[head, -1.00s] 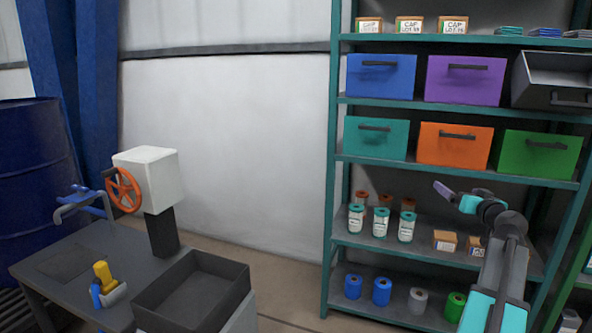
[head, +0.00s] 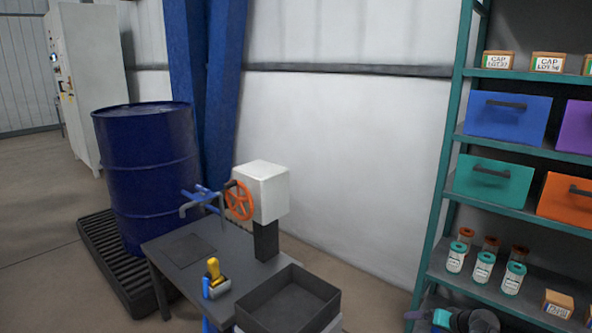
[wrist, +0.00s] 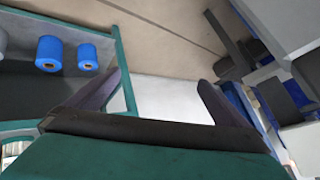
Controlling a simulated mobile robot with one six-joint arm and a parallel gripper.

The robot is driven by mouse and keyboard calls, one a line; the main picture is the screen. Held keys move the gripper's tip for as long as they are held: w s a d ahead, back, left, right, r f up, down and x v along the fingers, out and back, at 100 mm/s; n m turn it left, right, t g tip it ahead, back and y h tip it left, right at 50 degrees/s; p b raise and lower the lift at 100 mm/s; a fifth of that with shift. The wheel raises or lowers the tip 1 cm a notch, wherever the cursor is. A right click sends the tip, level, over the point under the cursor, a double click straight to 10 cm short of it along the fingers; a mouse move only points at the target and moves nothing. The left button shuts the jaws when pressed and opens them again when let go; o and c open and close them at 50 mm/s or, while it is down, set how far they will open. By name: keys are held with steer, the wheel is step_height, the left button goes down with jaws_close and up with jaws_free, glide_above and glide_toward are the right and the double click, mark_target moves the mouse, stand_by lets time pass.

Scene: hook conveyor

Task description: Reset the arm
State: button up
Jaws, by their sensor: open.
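My gripper (wrist: 160,92) is open in the wrist view, with its two dark fingers spread apart and nothing seen between them. In the head view my gripper (head: 412,316) shows only partly at the bottom edge, in front of the lower part of the teal shelf rack (head: 445,190). Most of my arm is cut off below the picture there.
A grey table (head: 165,255) holds a white press with an orange wheel (head: 240,200), a yellow-handled stamp (head: 214,268) and a blue piece. An open dark bin (head: 290,300) stands at its right. A blue drum (head: 150,175) stands on a black slatted pallet (head: 100,240).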

steer(key=s+a+f+n+g+y+p, duration=0.1)
steer(key=s+a+f+g+p, duration=0.1)
steer(key=s+a+f, duration=0.45)
steer(key=s+a+f+g+p, duration=0.2)
steer(key=s+a+g+p, duration=0.1)
steer(key=a, duration=0.6)
steer(key=s+a+f+n+g+y+p, duration=0.1)
steer(key=s+a+f+g+p, duration=0.1)
steer(key=s+a+f, duration=0.45)
steer(key=s+a+n+g+h+p, duration=0.1)
steer(key=s+a, duration=0.4)
steer(key=s, duration=0.6)
steer(key=s+a+n+g+h+p, duration=0.1)
steer(key=s+a+g+p, duration=0.4)
steer(key=s, duration=0.6)
steer(key=shift+s+g+h+p, duration=0.15)
steer(key=shift+g+h+p, duration=0.35)
steer(key=shift+h, duration=0.4)
steer(key=shift+r, duration=0.1)
